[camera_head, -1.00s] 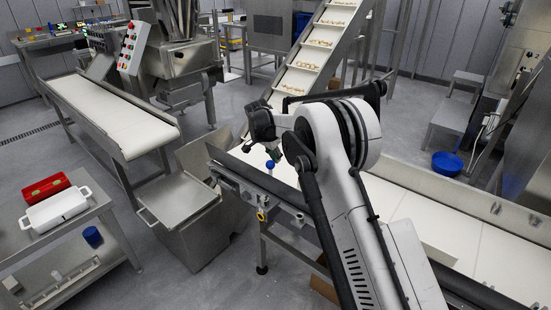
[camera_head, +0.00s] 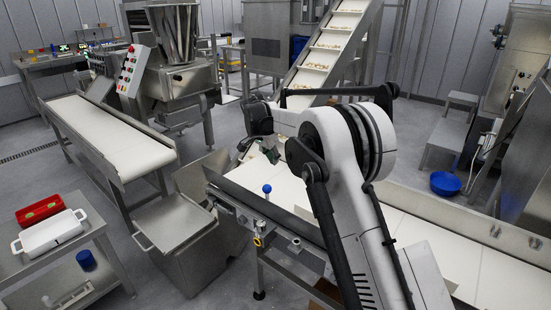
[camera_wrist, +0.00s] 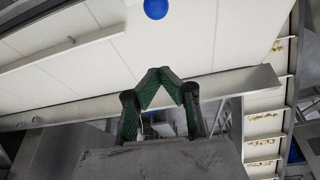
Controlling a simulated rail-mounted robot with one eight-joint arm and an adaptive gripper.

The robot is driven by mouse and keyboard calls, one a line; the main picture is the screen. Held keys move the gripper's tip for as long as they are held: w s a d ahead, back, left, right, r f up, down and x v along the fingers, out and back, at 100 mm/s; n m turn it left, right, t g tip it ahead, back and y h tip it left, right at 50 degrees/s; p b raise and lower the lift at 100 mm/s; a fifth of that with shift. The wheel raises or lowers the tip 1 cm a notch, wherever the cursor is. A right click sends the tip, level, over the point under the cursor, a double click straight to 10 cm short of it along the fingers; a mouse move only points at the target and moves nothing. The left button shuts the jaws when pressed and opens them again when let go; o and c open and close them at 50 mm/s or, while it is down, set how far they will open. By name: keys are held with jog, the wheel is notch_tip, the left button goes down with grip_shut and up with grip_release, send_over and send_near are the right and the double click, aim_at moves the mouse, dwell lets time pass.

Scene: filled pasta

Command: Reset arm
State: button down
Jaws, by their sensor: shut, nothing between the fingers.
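My gripper (camera_head: 270,154) is partly hidden behind my white arm in the head view, above the belt near its left end. In the wrist view my gripper (camera_wrist: 160,74) has green-lined fingers that meet at the tips in a peak. Nothing is between them. The white conveyor belt (camera_wrist: 85,72) and its metal side rail (camera_wrist: 75,110) lie beyond the fingers. The fingers appear clear of the belt.
An inclined conveyor (camera_head: 322,58) with pasta pieces rises behind. A blue tub (camera_head: 445,183) is right.

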jog(key=s+d+r+n+t, duration=0.1)
jog(key=s+d+r, duration=0.3)
jog(key=s+r, duration=0.15)
jog(key=s+d+r+n, duration=0.1)
jog(key=s+d+r, duration=0.25)
jog(key=r, duration=0.35)
jog(key=s+d+r+n+y, duration=0.1)
jog(key=s+d+r, duration=0.25)
jog(key=s, duration=0.45)
jog(key=s+d+r+n+y, duration=0.1)
jog(key=s+d+r+n, duration=0.2)
jog(key=s, duration=0.5)
jog(key=s+d+f+n+t, duration=0.1)
jog(key=s+d+f, duration=0.1)
jog(key=s, duration=0.7)
jog(key=s+d+f+n+t, duration=0.1)
jog(key=s+d+f, duration=0.1)
jog(key=s, duration=0.8)
jog(key=s+d+f+t, duration=0.1)
jog(key=s+d+f, duration=0.2)
jog(key=s, duration=0.6)
jog(key=shift+s+f+n+y, duration=0.3)
jog(key=shift+f+n+y, duration=0.1)
jog(key=shift+f, duration=0.15)
